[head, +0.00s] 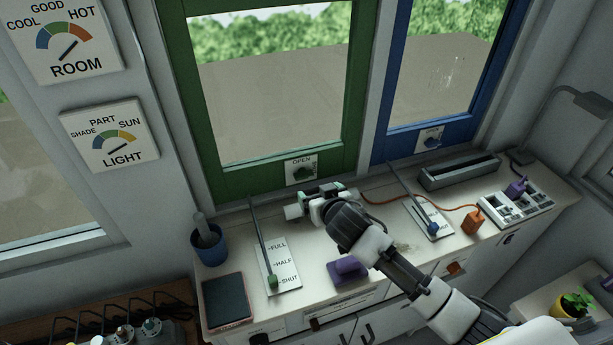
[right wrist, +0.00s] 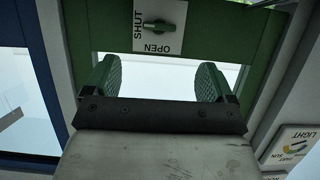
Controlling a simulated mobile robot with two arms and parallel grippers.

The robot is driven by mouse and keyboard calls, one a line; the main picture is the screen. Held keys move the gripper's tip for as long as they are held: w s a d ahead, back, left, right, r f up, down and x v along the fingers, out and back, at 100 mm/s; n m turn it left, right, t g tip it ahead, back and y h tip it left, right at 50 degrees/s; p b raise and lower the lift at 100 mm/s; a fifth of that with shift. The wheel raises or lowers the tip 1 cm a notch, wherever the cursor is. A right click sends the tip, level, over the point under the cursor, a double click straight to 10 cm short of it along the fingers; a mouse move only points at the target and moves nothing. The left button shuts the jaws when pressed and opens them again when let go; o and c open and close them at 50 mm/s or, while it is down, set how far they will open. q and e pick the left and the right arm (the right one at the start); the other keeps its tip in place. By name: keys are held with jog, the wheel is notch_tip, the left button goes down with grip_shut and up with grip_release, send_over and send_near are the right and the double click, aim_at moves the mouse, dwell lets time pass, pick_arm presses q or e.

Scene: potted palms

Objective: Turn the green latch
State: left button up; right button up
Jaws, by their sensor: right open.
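The green latch (head: 303,172) sits on a white plate low on the green window frame (head: 265,180). In the right wrist view the latch (right wrist: 160,26) lies sideways, its handle toward the word SHUT, with OPEN on another side of the plate. My right gripper (head: 318,192) is just below the plate in the head view, over the back of the counter. In the right wrist view its two padded fingers (right wrist: 157,80) are spread wide with nothing between them, and the latch shows beyond them, apart from both. My left gripper is not in view.
The blue window frame has its own plate and latch (head: 431,138). The counter holds a green-tipped slider lever (head: 272,280), a blue-tipped lever (head: 432,227), a purple block (head: 347,268), an orange plug (head: 473,222) on a cord, a blue cup (head: 209,246) and a dark tablet (head: 228,300).

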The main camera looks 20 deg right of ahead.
aim_at(304, 175)
jog(key=shift+w+r+p+x, duration=0.15)
jog(key=shift+p+x, duration=0.2)
jog(key=shift+x, duration=1.5)
jog(key=shift+r+p+x, duration=0.15)
jog(key=shift+p+x, duration=0.25)
jog(key=shift+x, duration=1.45)
jog(key=shift+w+r+p+x, duration=0.15)
jog(key=shift+p+x, duration=0.2)
jog(key=shift+x, duration=1.55)
jog(key=shift+s, duration=0.15)
jog(key=c, duration=0.9)
